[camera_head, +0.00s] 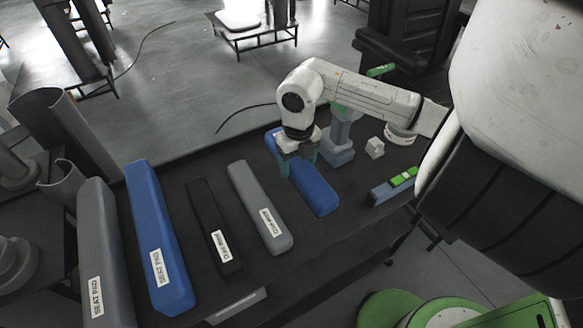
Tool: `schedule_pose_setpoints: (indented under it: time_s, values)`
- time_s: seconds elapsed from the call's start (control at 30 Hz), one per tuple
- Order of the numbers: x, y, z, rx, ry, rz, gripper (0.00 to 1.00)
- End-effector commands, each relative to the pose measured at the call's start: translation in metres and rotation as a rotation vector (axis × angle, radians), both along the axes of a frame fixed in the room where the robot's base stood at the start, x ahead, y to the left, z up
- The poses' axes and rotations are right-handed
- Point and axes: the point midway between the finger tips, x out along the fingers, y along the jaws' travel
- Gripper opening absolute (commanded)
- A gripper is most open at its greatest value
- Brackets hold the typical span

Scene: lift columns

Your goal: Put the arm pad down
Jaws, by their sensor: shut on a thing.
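My gripper (297,160) points down over the table and is shut on a blue pad (313,192). The pad lies along the dark tabletop to the right of the other pads, its front end toward me. I cannot tell whether its underside touches the table. No label shows on this blue pad. The gripper's fingers are partly hidden by the gripper body and the pad.
To the left on the table (200,168) lie a grey pad (258,203), a black pad (212,225), a labelled blue seat pad (155,235) and a grey seat pad (100,250). A grey-blue stand (339,150), a white block (375,147) and a blue-green tool (392,188) are at right.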

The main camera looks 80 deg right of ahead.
Motion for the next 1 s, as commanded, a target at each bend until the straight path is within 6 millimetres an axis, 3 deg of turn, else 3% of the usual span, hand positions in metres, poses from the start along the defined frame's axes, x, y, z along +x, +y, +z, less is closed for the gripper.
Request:
schedule_pose_setpoints:
  time_s: [0.33, 0.6, 1.0]
  values:
    - [0.019, -0.011, -0.026, 0.001, 0.0, 0.0, 0.32]
    - [0.018, -0.011, -0.054, 0.001, -0.001, -0.001, 0.32]
    - [0.017, -0.011, -0.06, -0.001, 0.001, 0.001, 0.32]
